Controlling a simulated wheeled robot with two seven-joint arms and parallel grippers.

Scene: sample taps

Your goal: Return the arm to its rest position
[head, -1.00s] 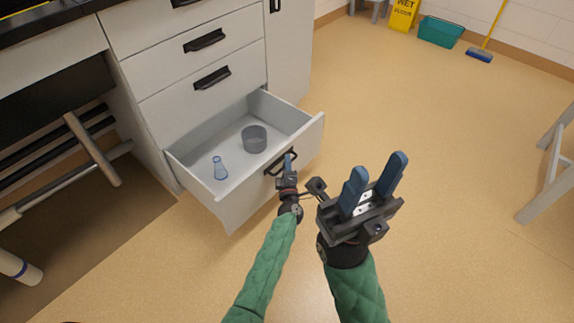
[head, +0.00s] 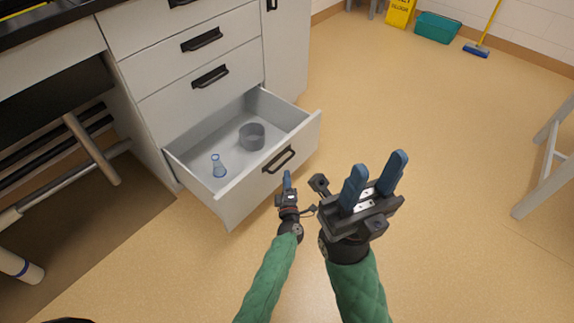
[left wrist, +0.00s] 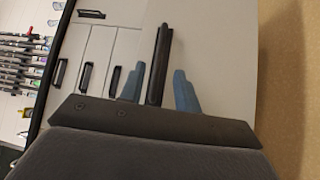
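The bottom drawer (head: 228,203) of the white cabinet is pulled open, with a dark bar handle (head: 279,159) on its front. My left gripper (head: 287,181) is just in front of and below that handle, apart from it. In the left wrist view my left gripper (left wrist: 159,70) has its two blue fingers spread, and the handle (left wrist: 158,60) appears between them with nothing gripped. My right gripper (head: 376,177) is raised at the right of the drawer, its blue fingers apart and empty.
A small blue flask (head: 218,166) and a grey round bowl (head: 252,136) stand inside the drawer. A white stool or table frame (head: 548,160) is at the right. A teal bucket (head: 437,27) and yellow sign (head: 400,12) are far back. The floor between is clear.

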